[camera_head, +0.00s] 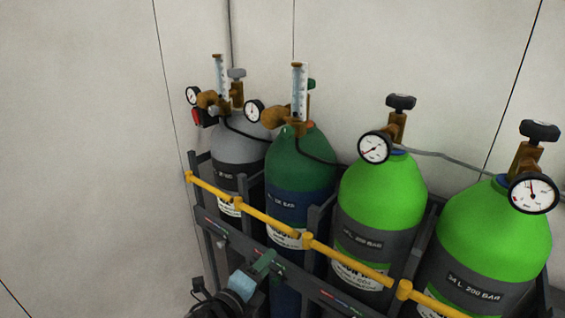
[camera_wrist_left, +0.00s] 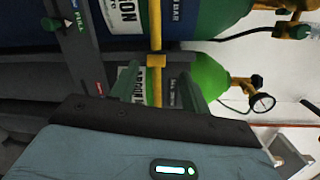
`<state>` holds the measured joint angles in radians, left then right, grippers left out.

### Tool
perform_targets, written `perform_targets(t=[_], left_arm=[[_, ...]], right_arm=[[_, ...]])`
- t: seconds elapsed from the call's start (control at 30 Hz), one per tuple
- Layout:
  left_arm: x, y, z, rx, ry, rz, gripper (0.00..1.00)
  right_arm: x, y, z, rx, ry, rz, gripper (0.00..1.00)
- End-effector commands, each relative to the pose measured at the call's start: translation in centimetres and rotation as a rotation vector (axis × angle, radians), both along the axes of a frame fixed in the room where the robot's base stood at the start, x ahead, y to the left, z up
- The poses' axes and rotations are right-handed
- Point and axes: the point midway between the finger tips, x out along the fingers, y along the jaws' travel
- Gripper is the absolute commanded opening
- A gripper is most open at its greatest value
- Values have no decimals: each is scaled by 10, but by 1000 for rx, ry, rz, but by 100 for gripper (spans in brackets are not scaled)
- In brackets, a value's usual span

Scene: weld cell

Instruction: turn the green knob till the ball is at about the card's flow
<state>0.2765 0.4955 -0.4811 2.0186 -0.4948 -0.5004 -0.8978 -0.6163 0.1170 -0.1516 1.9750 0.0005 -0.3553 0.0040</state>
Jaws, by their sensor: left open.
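A small green knob (camera_head: 311,84) shows at the right side of the clear flow tube (camera_head: 299,90) on the dark green cylinder (camera_head: 300,160). The ball and the tube's scale are too small to read. I cannot make out the flow card. My left gripper (camera_head: 265,263) is low in front of the rack, well below the knob, open and empty. In the left wrist view its two green fingers (camera_wrist_left: 160,85) stand apart before a yellow bar (camera_wrist_left: 155,30) and a cylinder label. My right gripper is not in view.
A grey cylinder (camera_head: 240,140) with its own flow tube (camera_head: 220,78) stands at left. Two bright green cylinders (camera_head: 380,195) with gauges stand at right. A yellow rail (camera_head: 265,220) crosses in front of them. The space before the left wall is free.

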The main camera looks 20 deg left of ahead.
Motion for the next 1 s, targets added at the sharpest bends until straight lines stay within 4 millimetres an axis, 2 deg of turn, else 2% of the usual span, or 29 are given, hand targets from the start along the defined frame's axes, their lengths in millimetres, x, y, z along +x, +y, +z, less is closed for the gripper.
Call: perform_targets(t=[0.03,0.2,0.3,0.4,0.5,0.6,0.83,1.0], left_arm=[[16,2,30,124,-94,-9,47],[48,7,120,539,-377,16,47],[57,11,163,735,-506,57,47],[61,13,195,881,-598,100,47],[63,15,214,968,-653,131,47],[63,16,222,1008,-675,146,47],[66,15,226,1014,-680,150,47],[82,11,234,1012,-681,152,47]], right_arm=[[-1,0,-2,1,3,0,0],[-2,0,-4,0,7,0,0],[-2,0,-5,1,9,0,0],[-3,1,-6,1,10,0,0],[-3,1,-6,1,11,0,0],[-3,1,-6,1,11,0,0],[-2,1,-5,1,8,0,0],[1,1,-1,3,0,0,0]])
